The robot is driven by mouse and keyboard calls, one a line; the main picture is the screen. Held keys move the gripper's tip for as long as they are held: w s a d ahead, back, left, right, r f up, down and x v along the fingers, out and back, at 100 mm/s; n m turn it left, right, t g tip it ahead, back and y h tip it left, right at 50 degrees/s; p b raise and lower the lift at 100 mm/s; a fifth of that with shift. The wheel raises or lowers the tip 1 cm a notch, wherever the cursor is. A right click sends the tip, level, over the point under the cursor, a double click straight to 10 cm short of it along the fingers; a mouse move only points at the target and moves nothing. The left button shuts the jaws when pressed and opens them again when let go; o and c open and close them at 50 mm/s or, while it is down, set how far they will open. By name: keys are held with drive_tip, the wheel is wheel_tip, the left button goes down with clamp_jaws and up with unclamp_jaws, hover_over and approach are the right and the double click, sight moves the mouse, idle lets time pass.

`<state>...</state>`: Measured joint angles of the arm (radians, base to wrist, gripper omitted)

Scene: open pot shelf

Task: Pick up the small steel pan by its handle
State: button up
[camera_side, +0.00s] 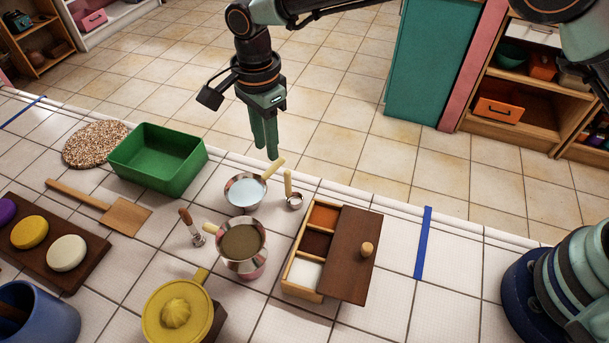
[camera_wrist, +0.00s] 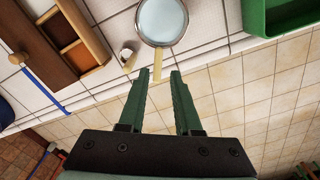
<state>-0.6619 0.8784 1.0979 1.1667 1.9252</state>
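The small steel pan (camera_side: 245,191) stands on the white tiled counter, holding something pale blue. Its cream handle (camera_side: 274,168) points up and right towards the counter's far edge. The pan (camera_wrist: 163,22) also shows at the top of the wrist view. There its handle (camera_wrist: 157,66) runs down towards the gap between my fingertips. My gripper (camera_side: 268,150) points down, open and empty, with its green fingertips close to the handle's end. In the wrist view my gripper (camera_wrist: 161,74) has its fingers apart. I cannot tell the exact height gap to the handle.
A steel pot with brown contents (camera_side: 241,242) stands in front of the pan. A small scoop (camera_side: 294,201) is just right of it. A green bin (camera_side: 158,158) stands left, and a wooden spice box (camera_side: 345,255) right.

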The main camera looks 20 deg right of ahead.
sight(271, 168)
drive_tip(key=f, duration=0.7)
drive_tip(key=shift+d+f, duration=0.2)
clamp_jaws()
